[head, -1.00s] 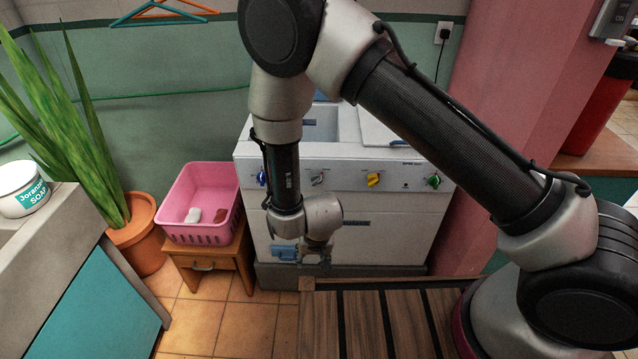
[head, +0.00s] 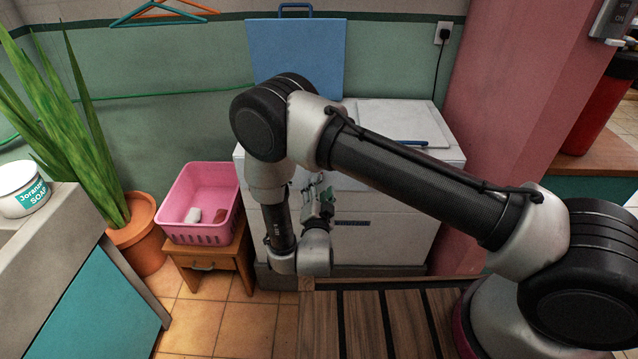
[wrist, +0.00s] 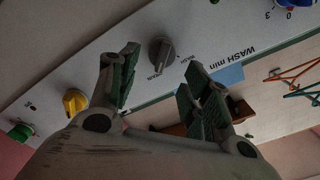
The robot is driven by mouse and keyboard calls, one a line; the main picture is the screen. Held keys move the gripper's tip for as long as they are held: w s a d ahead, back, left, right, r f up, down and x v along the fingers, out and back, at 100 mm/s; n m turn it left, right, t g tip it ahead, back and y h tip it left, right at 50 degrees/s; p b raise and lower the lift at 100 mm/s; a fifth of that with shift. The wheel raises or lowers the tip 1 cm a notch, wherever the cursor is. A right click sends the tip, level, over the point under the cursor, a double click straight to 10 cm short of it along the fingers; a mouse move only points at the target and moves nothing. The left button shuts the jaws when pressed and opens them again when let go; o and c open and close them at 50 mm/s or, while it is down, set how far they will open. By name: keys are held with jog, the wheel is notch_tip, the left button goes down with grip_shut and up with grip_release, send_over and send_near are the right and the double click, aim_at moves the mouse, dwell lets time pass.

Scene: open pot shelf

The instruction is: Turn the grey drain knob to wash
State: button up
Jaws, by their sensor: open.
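The grey drain knob (wrist: 161,54) shows in the wrist view on the pale control panel, ahead of and between my open fingers. Small lettering is beside it; the view is tilted, and I cannot read the setting for sure. My gripper (wrist: 160,88) is open and empty, with a finger to each side of the knob's place in the picture and no visible contact. In the head view my gripper (head: 318,198) is raised in front of the white washer (head: 385,235). My arm hides the knob and most of the panel there.
In the wrist view a yellow knob (wrist: 75,102) and a green knob (wrist: 21,132) lie to the left, and a blue knob (wrist: 290,4) at the upper right. A pink basket (head: 200,205) on a wooden stool stands left of the washer. A blue board (head: 296,58) stands behind it.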

aim_at(319, 181)
jog(key=shift+w, duration=1.7)
jog(key=shift+d, duration=0.1)
jog(key=c, duration=0.9)
jog(key=shift+n, duration=0.4)
jog(key=n, duration=0.5)
jog(key=a+n, duration=0.1)
jog(key=n, duration=1.1)
jog(key=shift+a, duration=0.3)
jog(key=shift+f, duration=0.1)
